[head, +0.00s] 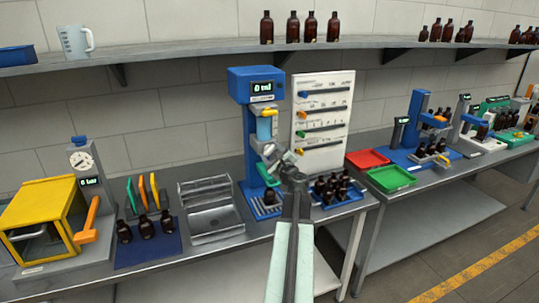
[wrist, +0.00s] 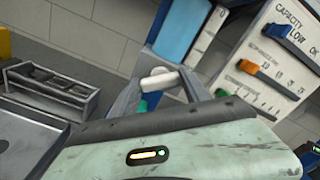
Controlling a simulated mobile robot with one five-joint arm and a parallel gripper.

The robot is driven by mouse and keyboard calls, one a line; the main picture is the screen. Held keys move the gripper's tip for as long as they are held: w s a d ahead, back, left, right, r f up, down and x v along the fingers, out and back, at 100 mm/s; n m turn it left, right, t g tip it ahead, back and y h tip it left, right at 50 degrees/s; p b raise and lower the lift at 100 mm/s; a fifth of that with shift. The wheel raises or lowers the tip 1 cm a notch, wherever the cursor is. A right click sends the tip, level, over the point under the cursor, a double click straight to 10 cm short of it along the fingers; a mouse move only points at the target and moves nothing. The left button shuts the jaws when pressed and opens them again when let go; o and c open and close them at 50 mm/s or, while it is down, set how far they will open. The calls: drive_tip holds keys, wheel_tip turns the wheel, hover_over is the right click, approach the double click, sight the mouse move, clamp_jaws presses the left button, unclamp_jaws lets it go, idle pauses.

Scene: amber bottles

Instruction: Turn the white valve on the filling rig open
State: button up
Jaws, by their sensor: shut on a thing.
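The filling rig (head: 250,135) is a blue stand with a "0 ml" display, a light blue cylinder (head: 264,127) and a green part (head: 266,174) lower down. My gripper (head: 276,158) reaches the front of the rig, just below the cylinder. In the wrist view my gripper (wrist: 165,88) has its two grey fingers on either side of the white valve (wrist: 158,77), a short rounded handle, and is shut on it. In the head view the valve is mostly hidden by the gripper, and its turn angle is hard to read.
A white panel (head: 323,85) with coloured sliders stands right of the rig. Brown bottles sit in a blue tray (head: 350,206) close to my arm. A metal rack (head: 205,190) and sink are on the left. Red (head: 367,158) and green (head: 391,178) trays lie right.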

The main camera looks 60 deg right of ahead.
drive_tip(key=n, duration=0.5)
drive_tip(key=shift+w+n, duration=0.1)
drive_tip(key=shift+n, duration=2.4)
drive_tip(key=o, duration=1.4)
drive_tip(key=shift+f, duration=0.1)
drive_tip(key=v, duration=0.7)
drive_tip(key=shift+s+a, duration=0.25)
drive_tip(key=shift+s, duration=0.05)
